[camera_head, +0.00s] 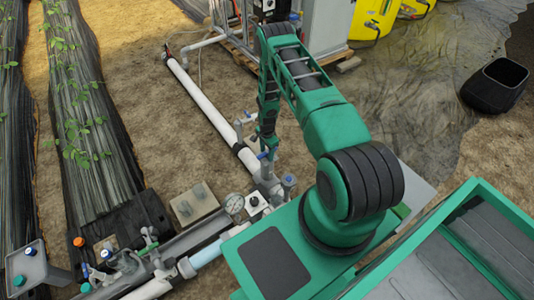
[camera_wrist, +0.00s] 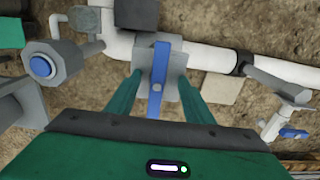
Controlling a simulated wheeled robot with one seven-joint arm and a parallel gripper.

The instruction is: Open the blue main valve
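The blue main valve has a long flat blue lever (camera_wrist: 158,80) on a grey body in the white pipe line. In the wrist view the lever runs nearly upright in the picture, between my two green fingers. My gripper (camera_wrist: 161,77) is open, with a gap on each side of the lever. I cannot tell how far down the fingertips reach beside it. In the head view my gripper (camera_head: 267,142) points down over the pipe, and a bit of blue (camera_head: 262,155) shows just below it; the rest of the valve is mostly hidden by the arm.
A smaller blue-handled valve (camera_wrist: 292,133) sits on a branch at right. A grey fitting with a round blue cap (camera_wrist: 40,66) stands at left. The white pipe (camera_head: 205,97) runs to the back; a pressure gauge (camera_head: 233,203) stands nearby. Bare soil lies left of the pipe.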

